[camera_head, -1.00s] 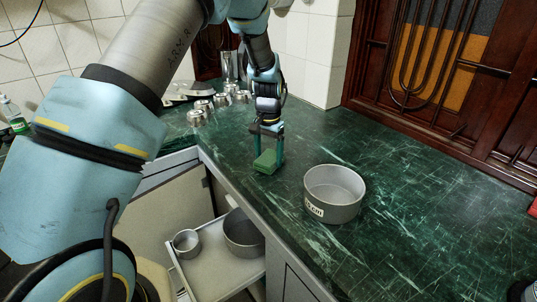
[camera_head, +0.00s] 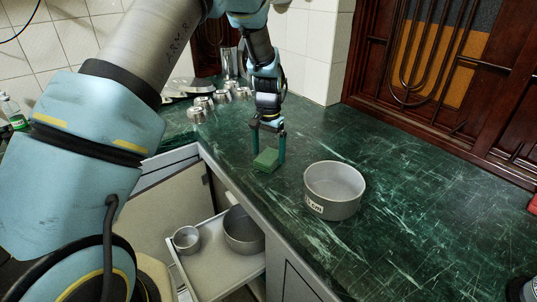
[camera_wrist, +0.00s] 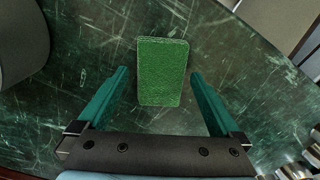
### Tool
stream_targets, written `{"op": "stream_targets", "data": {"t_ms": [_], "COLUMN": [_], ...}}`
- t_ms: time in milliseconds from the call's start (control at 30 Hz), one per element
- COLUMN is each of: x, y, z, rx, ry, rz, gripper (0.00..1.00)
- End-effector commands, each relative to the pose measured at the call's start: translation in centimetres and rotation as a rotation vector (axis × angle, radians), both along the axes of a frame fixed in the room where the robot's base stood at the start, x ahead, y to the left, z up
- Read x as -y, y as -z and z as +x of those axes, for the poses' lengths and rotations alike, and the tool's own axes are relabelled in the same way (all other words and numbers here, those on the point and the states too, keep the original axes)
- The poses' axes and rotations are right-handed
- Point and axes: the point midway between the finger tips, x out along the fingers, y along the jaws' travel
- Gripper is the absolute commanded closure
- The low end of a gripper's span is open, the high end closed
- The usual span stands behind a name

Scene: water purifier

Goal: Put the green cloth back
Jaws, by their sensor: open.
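The green cloth (camera_head: 266,159) is a small folded block lying on the dark green marbled counter (camera_head: 420,190), near its front edge. It also shows in the wrist view (camera_wrist: 163,72), upright in the picture and centred. My gripper (camera_head: 269,160) is open, with its two fingers pointing down on either side of the cloth. In the wrist view the fingers (camera_wrist: 160,78) stand apart from the cloth, with a gap on both sides.
A grey round pot (camera_head: 335,190) stands right of my gripper. Several small metal containers (camera_head: 213,103) stand behind to the left. Below the counter edge, an open drawer (camera_head: 213,262) holds two pots. The counter's right side is mostly clear.

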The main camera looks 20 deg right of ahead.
Motion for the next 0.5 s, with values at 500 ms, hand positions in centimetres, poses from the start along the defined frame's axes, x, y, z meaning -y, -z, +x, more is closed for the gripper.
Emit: {"op": "stream_targets", "data": {"t_ms": [500], "x": [0.1], "y": [-9.6], "z": [0.1], "rx": [0.004], "ry": [0.001], "rz": [-0.004], "gripper": [0.0]}}
